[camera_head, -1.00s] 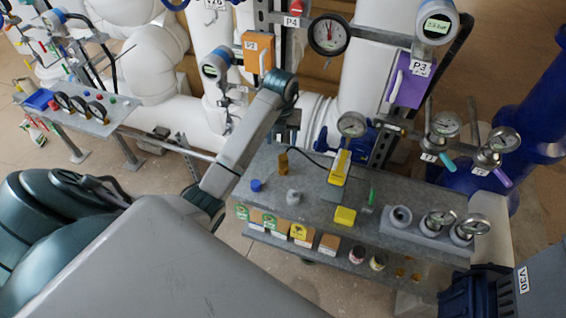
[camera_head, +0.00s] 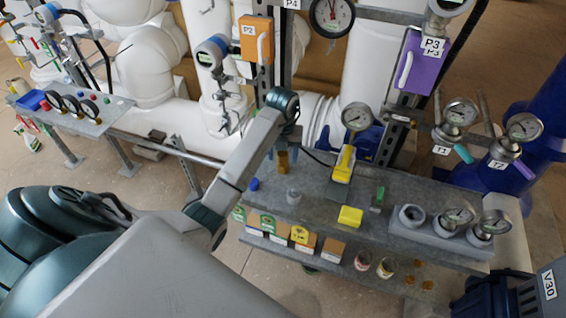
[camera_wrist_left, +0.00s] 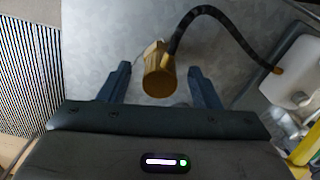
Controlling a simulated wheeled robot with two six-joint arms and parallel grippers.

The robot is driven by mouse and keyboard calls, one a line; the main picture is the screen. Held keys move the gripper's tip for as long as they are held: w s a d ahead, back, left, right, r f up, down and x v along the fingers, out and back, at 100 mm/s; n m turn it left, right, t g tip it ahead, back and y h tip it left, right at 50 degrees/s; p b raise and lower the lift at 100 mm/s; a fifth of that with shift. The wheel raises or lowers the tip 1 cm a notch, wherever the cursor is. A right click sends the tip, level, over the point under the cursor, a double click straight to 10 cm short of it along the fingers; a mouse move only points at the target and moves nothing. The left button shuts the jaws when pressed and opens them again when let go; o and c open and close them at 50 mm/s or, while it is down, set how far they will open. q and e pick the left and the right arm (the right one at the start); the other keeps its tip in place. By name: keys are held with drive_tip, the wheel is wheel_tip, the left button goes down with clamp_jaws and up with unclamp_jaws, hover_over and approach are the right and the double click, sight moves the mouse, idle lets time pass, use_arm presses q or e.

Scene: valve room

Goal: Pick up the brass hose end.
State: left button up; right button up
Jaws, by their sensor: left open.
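The brass hose end (camera_head: 283,162) is a small gold-brown cylinder at the back left of the grey bench shelf. In the left wrist view the brass hose end (camera_wrist_left: 158,75) lies between the two dark fingers of my left gripper (camera_wrist_left: 157,84), with a gap on each side. A black hose (camera_wrist_left: 203,12) curves from it to a pale device (camera_wrist_left: 295,70) on the right. In the head view my left gripper (camera_head: 283,142) is over the hose end, and the arm partly hides it. The gripper is open and empty. My right gripper is not in view.
The grey shelf (camera_head: 325,205) holds a yellow instrument (camera_head: 343,165), a blue cap (camera_head: 254,184), a grey fitting (camera_head: 293,195), a yellow block (camera_head: 350,216) and gauges (camera_head: 458,217) on the right. Pipes and a purple box (camera_head: 416,70) stand behind.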

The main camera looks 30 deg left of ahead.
sight(283, 153)
use_arm(q)
drive_tip(key=c, duration=1)
drive_tip(key=shift+o, duration=0.2)
wheel_tip(283, 153, up, 10)
drive_tip(key=p, duration=0.9)
drive_tip(key=shift+r, duration=0.1)
drive_tip(key=shift+o, duration=1.1)
drive_tip(key=shift+c, duration=0.8)
